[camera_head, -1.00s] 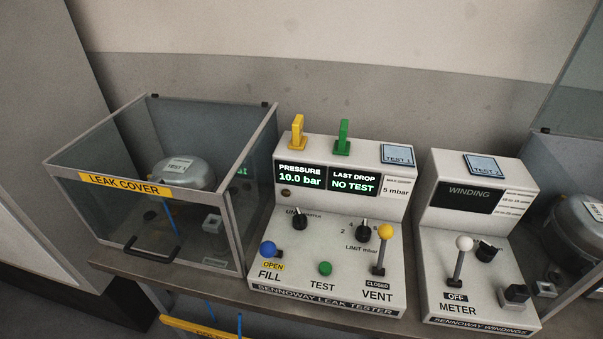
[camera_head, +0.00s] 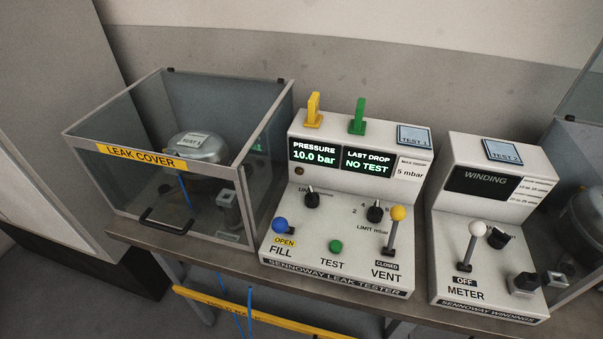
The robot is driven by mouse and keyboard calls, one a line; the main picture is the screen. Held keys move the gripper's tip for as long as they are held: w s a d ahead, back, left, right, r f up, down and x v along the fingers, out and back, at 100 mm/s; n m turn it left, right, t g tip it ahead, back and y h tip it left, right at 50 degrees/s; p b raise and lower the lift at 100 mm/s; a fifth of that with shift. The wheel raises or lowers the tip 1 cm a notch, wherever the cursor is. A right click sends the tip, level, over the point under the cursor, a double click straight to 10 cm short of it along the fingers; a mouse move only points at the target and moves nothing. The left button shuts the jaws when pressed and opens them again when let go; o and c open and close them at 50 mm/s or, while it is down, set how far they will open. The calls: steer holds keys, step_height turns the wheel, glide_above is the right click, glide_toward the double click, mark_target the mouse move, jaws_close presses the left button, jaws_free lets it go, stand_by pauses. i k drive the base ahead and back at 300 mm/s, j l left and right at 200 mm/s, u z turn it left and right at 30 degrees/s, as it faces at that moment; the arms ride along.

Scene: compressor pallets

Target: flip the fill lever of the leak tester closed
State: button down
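The leak tester (camera_head: 338,210) is a white console on the bench, with a display reading pressure 10.0 bar and last drop NO TEST. Its fill lever has a blue ball knob (camera_head: 280,225) at the console's lower left. The label under it reads OPEN, and the knob is tipped low toward the camera. The vent lever with a yellow knob (camera_head: 398,213) stands upright at the right, labelled CLOSED. A green test button (camera_head: 336,247) lies between them. My gripper is not in view.
A clear leak cover (camera_head: 140,157) encloses a grey compressor (camera_head: 200,147) at the left. A winding tester (camera_head: 487,180) with a white-knobbed meter lever (camera_head: 478,230) stands close at the right. Yellow and green tags (camera_head: 357,115) stand on the leak tester. A yellow rail (camera_head: 230,312) runs below the bench edge.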

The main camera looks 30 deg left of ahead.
mark_target(280, 225)
steer(key=l+u, duration=0.1)
steer(key=u, duration=0.25)
steer(key=k+u, duration=0.15)
steer(key=u, duration=0.2)
steer(key=k+l+u, duration=0.1)
steer(key=u, duration=0.25)
